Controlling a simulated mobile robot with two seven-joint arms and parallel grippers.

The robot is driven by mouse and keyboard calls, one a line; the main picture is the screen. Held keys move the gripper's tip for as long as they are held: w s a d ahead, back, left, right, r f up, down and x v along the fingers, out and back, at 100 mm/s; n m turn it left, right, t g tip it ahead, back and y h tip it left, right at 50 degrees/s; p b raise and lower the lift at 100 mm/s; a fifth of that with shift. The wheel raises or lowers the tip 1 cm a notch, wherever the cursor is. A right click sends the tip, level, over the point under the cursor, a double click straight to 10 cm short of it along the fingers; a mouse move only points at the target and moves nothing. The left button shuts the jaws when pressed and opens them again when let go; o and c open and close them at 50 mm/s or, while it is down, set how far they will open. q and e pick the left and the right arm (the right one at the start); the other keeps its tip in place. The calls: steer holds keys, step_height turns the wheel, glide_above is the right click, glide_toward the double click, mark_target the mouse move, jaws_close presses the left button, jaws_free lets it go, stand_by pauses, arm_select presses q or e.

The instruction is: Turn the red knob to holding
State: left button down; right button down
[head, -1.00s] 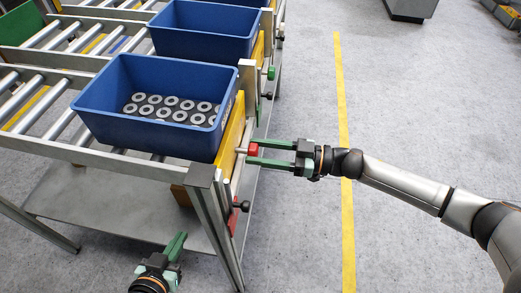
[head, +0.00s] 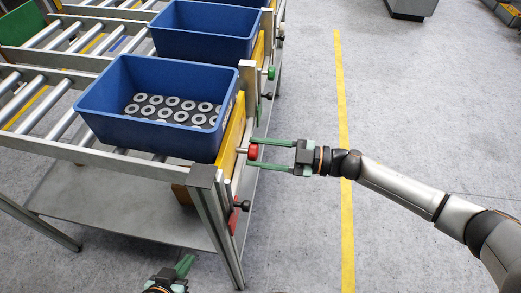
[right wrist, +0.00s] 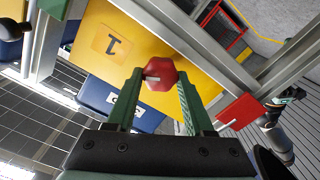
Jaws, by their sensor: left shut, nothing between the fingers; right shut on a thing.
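The red knob (head: 254,153) sits on a short shaft at the right side of the near rack lane, by the yellow panel (head: 231,128). In the right wrist view the knob (right wrist: 160,76) looks many-sided, with a pale mark at its left edge. My right gripper (head: 257,150) comes from the right and is shut on the knob, one finger on each side; in the right wrist view its fingers (right wrist: 160,86) flank it. My left gripper (head: 183,267) is shut and empty at the bottom edge, apart from the rack. I cannot read any holding mark.
A blue bin (head: 160,133) of grey rings stands on the rollers beside the panel. A second blue bin (head: 205,45) is behind it, near a green knob (head: 270,73). A black-tipped lever (head: 244,206) sticks out below the red knob.

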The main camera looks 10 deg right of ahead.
arm_select(q)
steer(key=shift+w+r, duration=0.25)
arm_select(e)
steer(key=shift+n, duration=0.5)
steer(key=shift+c, duration=1.4)
jaws_free()
arm_select(q)
steer(key=shift+r, duration=0.15)
arm_select(e)
steer(key=v, duration=1.2)
steer(key=shift+d, duration=0.25)
steer(key=shift+s, duration=0.1)
